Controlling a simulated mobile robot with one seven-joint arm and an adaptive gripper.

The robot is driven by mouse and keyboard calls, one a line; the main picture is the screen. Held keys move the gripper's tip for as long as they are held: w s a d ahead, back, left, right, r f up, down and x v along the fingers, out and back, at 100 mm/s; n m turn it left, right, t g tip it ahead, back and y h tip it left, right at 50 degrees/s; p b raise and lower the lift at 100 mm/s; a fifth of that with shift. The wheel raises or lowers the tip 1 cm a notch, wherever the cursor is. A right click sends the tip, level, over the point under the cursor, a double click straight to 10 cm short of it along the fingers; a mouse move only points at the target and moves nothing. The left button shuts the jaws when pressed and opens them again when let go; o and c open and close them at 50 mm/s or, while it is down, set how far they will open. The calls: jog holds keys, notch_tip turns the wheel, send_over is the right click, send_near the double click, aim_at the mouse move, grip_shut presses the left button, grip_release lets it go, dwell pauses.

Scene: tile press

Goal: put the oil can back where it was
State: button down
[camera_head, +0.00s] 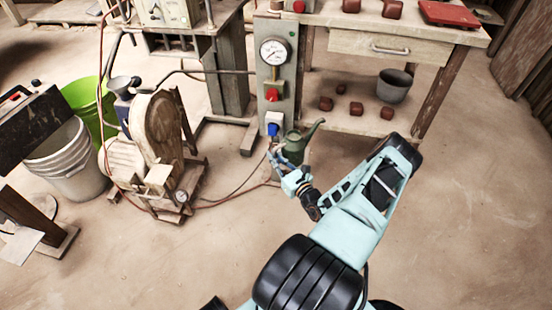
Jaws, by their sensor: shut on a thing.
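The oil can (293,149) is dark green with a long spout that points up and to the right. It looks about upright, in front of the workbench's left side and the control post. My gripper (277,155) is at the left side of the can and is shut on it, apparently at the handle side. The fingers are small in this view and partly hidden by my wrist. I cannot tell how high the can is above the floor.
A control post (274,85) with gauge and buttons stands behind the can. The workbench (450,35) has a lower shelf with a grey pot (394,86) and several brown blocks. A pump (150,150) with hoses and cables stands left. Floor at right is clear.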

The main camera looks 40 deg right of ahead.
jog(key=shift+f, duration=0.15)
jog(key=shift+f, duration=0.15)
jog(key=c, duration=2)
grip_release()
jog(key=shift+c, duration=0.2)
